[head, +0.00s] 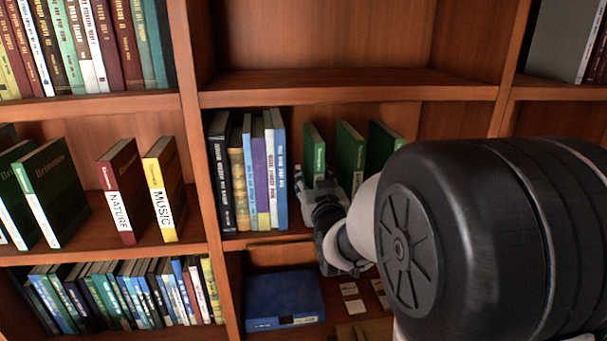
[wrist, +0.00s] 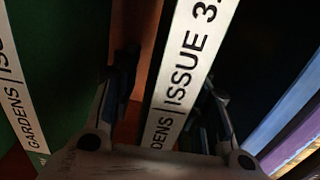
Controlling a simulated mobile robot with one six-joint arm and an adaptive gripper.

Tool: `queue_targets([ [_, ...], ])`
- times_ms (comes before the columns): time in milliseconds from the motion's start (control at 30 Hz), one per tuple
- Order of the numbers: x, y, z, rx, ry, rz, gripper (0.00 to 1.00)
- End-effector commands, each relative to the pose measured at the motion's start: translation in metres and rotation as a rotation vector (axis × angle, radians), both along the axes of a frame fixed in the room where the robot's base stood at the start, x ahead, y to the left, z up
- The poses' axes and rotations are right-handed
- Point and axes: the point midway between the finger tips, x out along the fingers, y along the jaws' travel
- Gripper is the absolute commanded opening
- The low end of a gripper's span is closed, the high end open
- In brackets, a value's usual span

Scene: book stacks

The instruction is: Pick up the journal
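Several green journals stand upright and apart on the middle shelf in the head view. The leftmost journal (head: 314,150) is right of the row of books, and my gripper (head: 320,186) is in front of its lower part. In the wrist view a white spine label reading "ISSUE 3" marks a journal (wrist: 185,70) between the two fingers of my gripper (wrist: 172,88). The fingers are spread, one on each side of the spine, with a visible gap on the left. A second journal (wrist: 55,60), labelled "GARDENS", is at the left. The journal's lower end is hidden by my gripper.
Blue, purple and other books (head: 260,170) stand close on the left of the journals. Wooden uprights and shelf boards (head: 350,92) bound the compartment. A blue box (head: 285,300) and small cards (head: 352,298) lie on the shelf below. The compartment above is empty.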

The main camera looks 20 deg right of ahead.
Motion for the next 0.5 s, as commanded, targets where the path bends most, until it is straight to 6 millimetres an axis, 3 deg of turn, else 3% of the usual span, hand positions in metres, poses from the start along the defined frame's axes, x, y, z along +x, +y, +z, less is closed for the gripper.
queue_targets([
  [500, -0.0004, 0.0, -0.0001, 0.0, 0.0, 0.0, 0.08],
])
